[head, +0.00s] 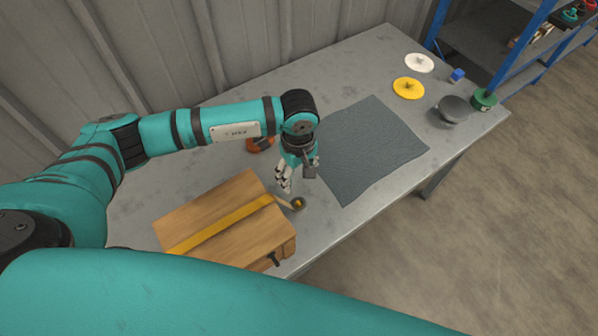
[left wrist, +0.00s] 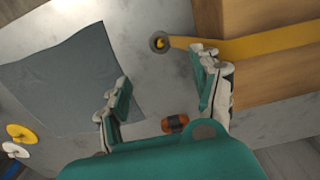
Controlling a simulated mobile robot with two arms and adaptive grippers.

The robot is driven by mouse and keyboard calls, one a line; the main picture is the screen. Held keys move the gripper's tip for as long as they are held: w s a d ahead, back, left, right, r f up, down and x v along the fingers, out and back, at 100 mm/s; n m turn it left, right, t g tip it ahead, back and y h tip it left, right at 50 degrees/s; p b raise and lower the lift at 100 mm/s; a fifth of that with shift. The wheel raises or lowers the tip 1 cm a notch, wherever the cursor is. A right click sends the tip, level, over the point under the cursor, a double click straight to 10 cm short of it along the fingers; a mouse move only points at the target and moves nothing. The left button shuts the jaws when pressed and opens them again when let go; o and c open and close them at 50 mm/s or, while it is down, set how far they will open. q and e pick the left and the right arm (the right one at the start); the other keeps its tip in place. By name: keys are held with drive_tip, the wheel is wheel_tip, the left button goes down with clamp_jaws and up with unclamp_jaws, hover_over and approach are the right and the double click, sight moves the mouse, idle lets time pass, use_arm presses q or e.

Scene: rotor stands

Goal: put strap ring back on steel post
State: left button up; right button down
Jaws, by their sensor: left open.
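A yellow strap (head: 222,226) lies across a wooden block (head: 205,212) on the table; it also shows in the left wrist view (left wrist: 260,47). The strap's end reaches a small round grey piece with a yellow middle (head: 299,203) just off the block's corner, also in the left wrist view (left wrist: 160,42). I cannot tell ring from steel post there, nor whether the ring is around the post or beside it. My left gripper (head: 285,183) is open and empty beside this piece; its spread fingers show in the left wrist view (left wrist: 164,76). My right gripper is out of view.
A dark grey mat (head: 370,145) lies right of my left gripper. An orange and black item (head: 260,145) lies behind it. White (head: 419,63) and yellow (head: 408,88) discs, a grey bowl (head: 454,110), a green piece (head: 484,99) and a blue cube (head: 457,75) stand at the far right end.

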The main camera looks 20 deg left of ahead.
use_arm(q)
drive_tip(key=b, duration=0.5)
approach(299, 202)
drive_tip(key=shift+s, duration=0.2)
drive_tip(key=shift+w+f, duration=0.1)
drive_tip(key=shift+f, duration=0.3)
drive_tip(key=shift+f+b, duration=0.35)
wheel_tip(299, 202, down, 7)
drive_tip(key=b, duration=0.5)
drive_tip(key=shift+f, duration=0.15)
drive_tip(key=shift+f+b, duration=0.7)
drive_tip(key=shift+b, duration=0.25)
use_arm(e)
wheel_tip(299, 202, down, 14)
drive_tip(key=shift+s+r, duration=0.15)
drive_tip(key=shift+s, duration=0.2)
use_arm(q)
drive_tip(key=shift+r, duration=0.1)
drive_tip(key=c, duration=1)
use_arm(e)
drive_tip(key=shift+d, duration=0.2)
